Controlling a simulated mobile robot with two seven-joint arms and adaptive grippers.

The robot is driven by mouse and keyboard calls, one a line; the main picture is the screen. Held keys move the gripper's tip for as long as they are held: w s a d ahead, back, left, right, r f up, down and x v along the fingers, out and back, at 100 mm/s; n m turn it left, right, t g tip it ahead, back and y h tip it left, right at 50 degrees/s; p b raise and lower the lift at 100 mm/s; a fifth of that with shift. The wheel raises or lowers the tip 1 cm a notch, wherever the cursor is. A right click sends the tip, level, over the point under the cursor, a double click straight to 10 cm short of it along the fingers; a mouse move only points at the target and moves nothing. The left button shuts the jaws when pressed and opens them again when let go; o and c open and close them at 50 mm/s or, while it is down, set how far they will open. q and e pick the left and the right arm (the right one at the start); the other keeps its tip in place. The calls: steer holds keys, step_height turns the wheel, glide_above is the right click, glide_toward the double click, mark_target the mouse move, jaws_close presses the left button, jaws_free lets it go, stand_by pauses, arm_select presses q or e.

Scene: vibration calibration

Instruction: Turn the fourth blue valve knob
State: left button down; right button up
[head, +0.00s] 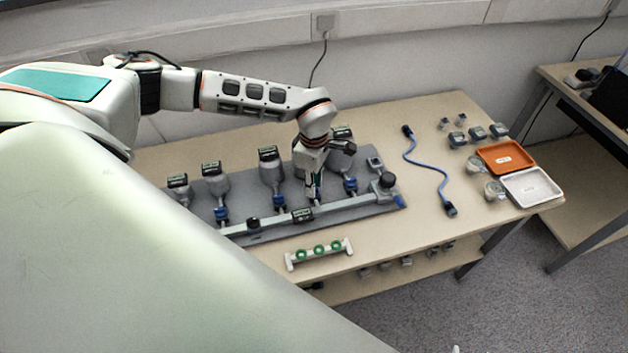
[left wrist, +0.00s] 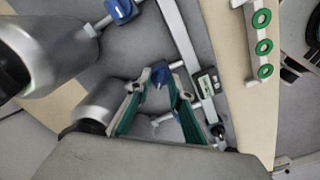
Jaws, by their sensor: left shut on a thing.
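A row of blue valve knobs runs along a grey rig board (head: 375,160). Knobs show at the left (head: 221,214), in the middle (head: 278,201) and at the right (head: 351,185). My left gripper (head: 315,194) points down between the middle and right knobs, shut on the fourth blue valve knob, which it mostly hides in the head view. In the left wrist view the teal-lined fingers come together at this blue knob (left wrist: 160,76). Another blue knob (left wrist: 121,11) is apart from them at the top. My right gripper is not in view.
Grey canisters (head: 271,172) with dark tops stand behind the knobs, close to my left gripper. A long rail (head: 340,205) runs in front. A green-ringed rack (head: 319,252), a blue cable (head: 430,168), an orange tray (head: 505,157) and a white tray (head: 531,187) lie on the table.

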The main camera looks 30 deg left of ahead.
arm_select(q)
steer(key=m, duration=0.7)
steer(key=shift+m, duration=1.5)
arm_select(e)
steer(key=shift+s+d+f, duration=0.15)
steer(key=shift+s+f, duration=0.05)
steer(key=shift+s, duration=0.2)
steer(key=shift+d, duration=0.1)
arm_select(q)
steer(key=c, duration=1.8)
jaws_free()
steer(key=shift+r, duration=0.1)
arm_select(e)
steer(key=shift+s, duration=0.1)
arm_select(q)
step_height(320, 180, up, 12)
steer(key=shift+f, duration=0.1)
